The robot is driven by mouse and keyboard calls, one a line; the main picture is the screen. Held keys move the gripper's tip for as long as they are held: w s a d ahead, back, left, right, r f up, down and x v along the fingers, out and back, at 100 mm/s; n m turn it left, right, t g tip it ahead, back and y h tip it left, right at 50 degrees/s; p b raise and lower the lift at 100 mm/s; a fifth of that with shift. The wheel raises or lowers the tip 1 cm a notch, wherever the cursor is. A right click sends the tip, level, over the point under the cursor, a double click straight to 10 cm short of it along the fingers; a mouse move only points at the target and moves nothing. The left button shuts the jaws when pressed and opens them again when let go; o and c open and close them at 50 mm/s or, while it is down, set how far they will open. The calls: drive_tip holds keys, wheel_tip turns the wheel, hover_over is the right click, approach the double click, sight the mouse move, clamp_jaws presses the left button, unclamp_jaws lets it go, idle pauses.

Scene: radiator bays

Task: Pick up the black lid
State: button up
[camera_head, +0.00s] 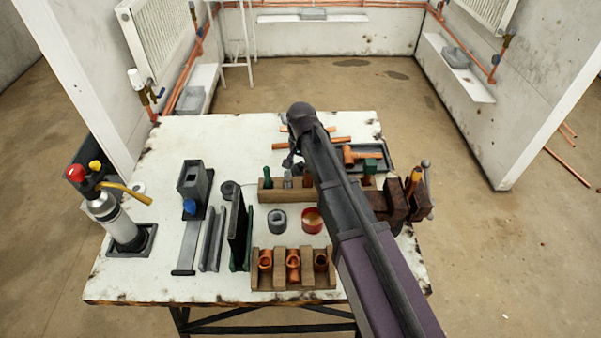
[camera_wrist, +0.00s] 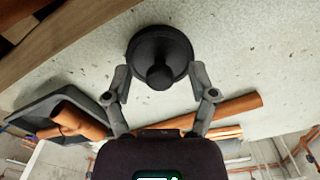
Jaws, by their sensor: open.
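The black lid (camera_wrist: 148,40) is a round dark disc with a knob (camera_wrist: 160,77) in its middle, lying on the pale worktop in the wrist view. My gripper (camera_wrist: 160,82) is open, with one finger on each side of the knob in the picture. A gap shows between each finger and the knob, and I see no contact. How high the fingers are above the lid I cannot tell. In the head view my gripper (camera_head: 292,161) is over the middle back of the table, largely covered by my arm. I cannot make out the lid there.
A wooden rack (camera_head: 264,196), a grey tray (camera_head: 384,165) with a copper fitting, and loose copper pipes (camera_head: 338,140) lie close by. A vise (camera_head: 402,197) is at the right. A torch bottle (camera_head: 118,222) stands at the left. The table's back left is clear.

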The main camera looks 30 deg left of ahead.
drive_tip(key=shift+f, duration=0.1)
idle(0.5)
drive_tip(key=c, duration=0.9)
